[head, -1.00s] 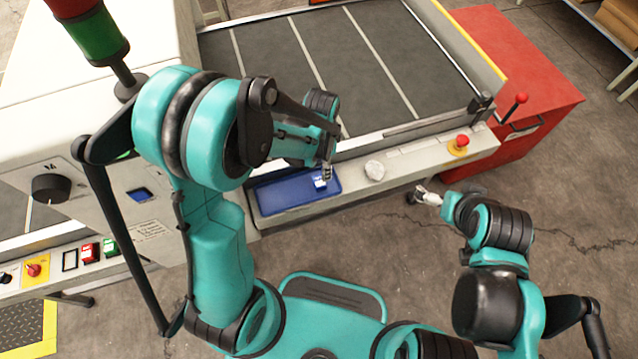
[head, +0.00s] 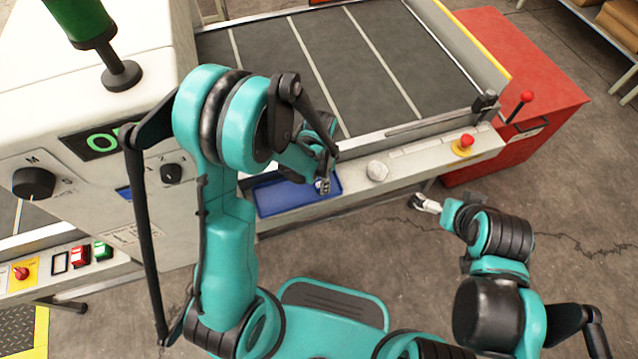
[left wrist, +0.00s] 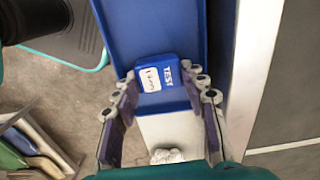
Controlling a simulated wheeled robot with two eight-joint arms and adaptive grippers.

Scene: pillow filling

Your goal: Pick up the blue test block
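The blue test block (left wrist: 163,74), with "TEST" lettering and a white label, lies at the near end of a blue tray (left wrist: 141,22) in the left wrist view. My left gripper (left wrist: 162,80) is open, with one finger on each side of the block. I cannot tell whether the fingers touch it. In the head view, my left gripper (head: 323,186) is over the right end of the tray (head: 275,200) and largely hides the block. My right gripper (head: 425,204) is out over the floor, away from the tray; its opening is unclear.
The tray rests on the ledge of a conveyor machine. A whitish round object (head: 376,171) and a red emergency button (head: 465,141) sit farther right on the ledge. A white control box (head: 120,200) stands left of my left arm.

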